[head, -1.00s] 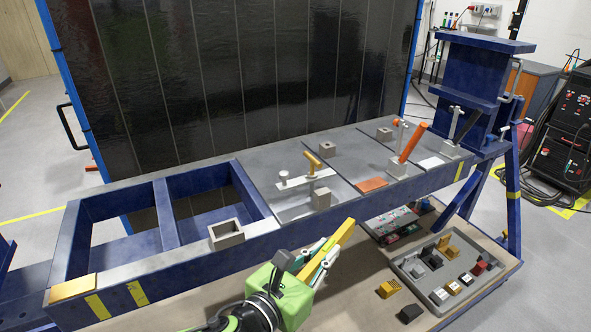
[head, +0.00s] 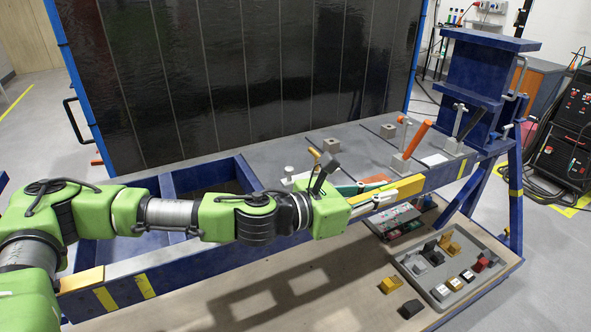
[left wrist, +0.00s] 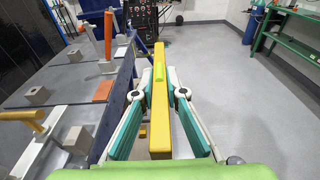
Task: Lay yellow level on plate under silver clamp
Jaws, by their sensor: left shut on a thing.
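The yellow level (head: 406,187) is a long bar gripped by my left gripper (head: 372,194). It is held in the air at the front edge of the blue jig table, to the front of the orange plate (head: 374,180). In the left wrist view the level (left wrist: 160,110) points straight ahead between the teal fingers (left wrist: 158,98), which press on its sides. The silver clamp (head: 459,124) stands at the table's right end, its handle raised. A pale plate (head: 434,160) lies beside it, bare; it also shows in the left wrist view (left wrist: 107,67). My right gripper is out of view.
An orange-handled clamp (head: 413,140) stands upright left of the pale plate. A blue column (head: 480,80) rises right of the silver clamp. Grey blocks (head: 331,145) sit on the table. A tray of small parts (head: 412,262) lies on the lower shelf.

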